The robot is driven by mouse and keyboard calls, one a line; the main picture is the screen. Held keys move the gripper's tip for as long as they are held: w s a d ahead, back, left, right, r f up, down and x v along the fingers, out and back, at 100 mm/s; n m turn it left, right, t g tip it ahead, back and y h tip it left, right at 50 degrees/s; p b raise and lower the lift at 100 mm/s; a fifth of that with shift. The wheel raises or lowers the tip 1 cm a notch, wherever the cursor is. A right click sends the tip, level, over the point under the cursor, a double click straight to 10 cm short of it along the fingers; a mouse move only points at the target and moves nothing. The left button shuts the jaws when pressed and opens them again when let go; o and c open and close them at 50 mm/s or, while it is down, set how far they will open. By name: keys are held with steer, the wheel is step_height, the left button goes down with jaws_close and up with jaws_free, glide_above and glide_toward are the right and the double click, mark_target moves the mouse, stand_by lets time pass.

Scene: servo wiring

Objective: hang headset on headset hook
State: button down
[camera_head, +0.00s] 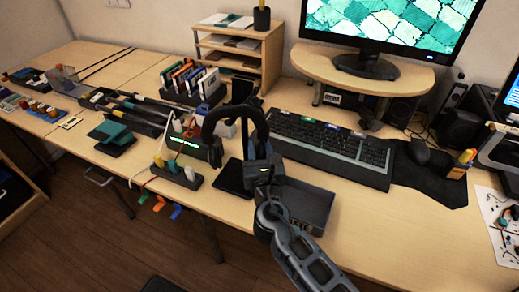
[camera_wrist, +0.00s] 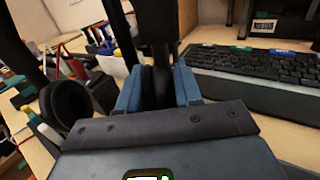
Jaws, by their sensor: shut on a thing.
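The black headset (camera_head: 231,108) shows above the desk in the head view, its headband arched upward. One ear cup (camera_head: 214,152) hangs to the left, and it also shows at the left in the wrist view (camera_wrist: 66,106). My gripper (camera_head: 258,152) is shut on the headset's right side. In the wrist view, the blue fingers of my gripper (camera_wrist: 158,88) press on a black part of the headset from both sides. The other ear cup is mostly hidden by my gripper.
A keyboard (camera_head: 330,142) lies to the right, and a dark open tray (camera_head: 304,207) stands beside my gripper. A power strip (camera_head: 177,177) with plugs is near the front edge. Coloured clips (camera_head: 158,204) hang below that edge. Floor space in front is clear.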

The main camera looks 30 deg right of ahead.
steer(key=c, duration=0.7)
jaws_free()
steer(key=shift+s, duration=0.1)
steer(key=v, duration=0.7)
steer(key=shift+s+a+b, duration=0.15)
steer(key=shift+s+b, duration=0.15)
steer(key=shift+s, duration=0.1)
